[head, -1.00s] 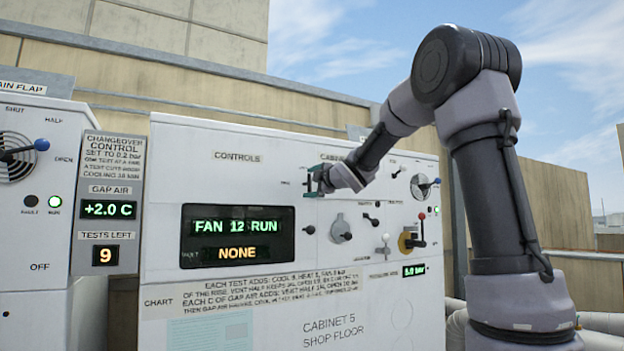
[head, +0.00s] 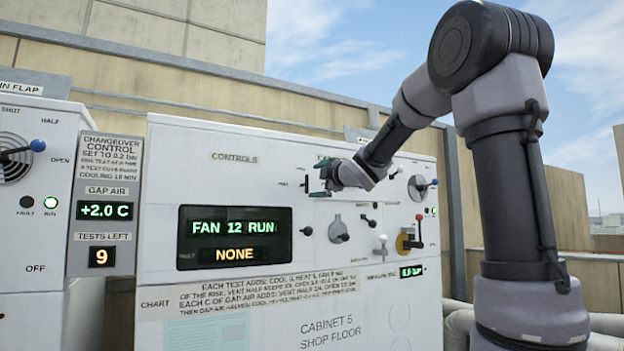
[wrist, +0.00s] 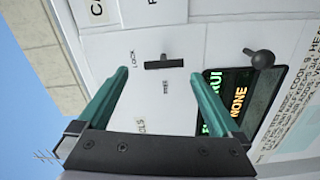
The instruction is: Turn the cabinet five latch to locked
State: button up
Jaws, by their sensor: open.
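The latch is a small dark bar (wrist: 164,63) on the white cabinet face, seen in the wrist view between a LOCK label at its left and a FREE label below it. The bar lies lengthwise across that view, one end towards the LOCK side. I cannot tell which mark it is set to. In the head view the latch (head: 306,184) shows as a small dark upright bar just left of my gripper. My gripper (wrist: 158,75) is open and empty, its teal fingers apart on either side of the latch in the picture. It also shows in the head view (head: 321,184). Contact is not visible.
Cabinet 5 (head: 230,135) carries a display (head: 235,237) reading FAN 12 RUN and NONE. A dark knob (wrist: 263,59) is near the latch. A red-handled lever (head: 419,228) and a fan dial (head: 418,188) sit to the right. Another cabinet stands left.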

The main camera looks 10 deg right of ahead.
jog(key=v, duration=0.6)
dwell(0.3)
jog(key=s+d+f+m+g+h, duration=0.3)
jog(key=s+d+f+m+h, duration=0.3)
jog(key=s+d+f+m, duration=0.5)
jog(key=s+a+f+m+g+y, duration=0.1)
jog(key=s+a+f+m+g, duration=0.2)
jog(key=s, duration=0.5)
jog(key=s+a+f+m+g+y, duration=0.1)
jog(key=s+a+f+m+g, duration=0.3)
jog(key=s+a+f+m, duration=0.2)
jog(key=s+f+m, duration=0.2)
jog(key=s+m, duration=0.1)
jog(key=shift+s+f+m, duration=0.3)
jog(key=shift+s+m, duration=0.05)
jog(key=shift+m, duration=0.05)
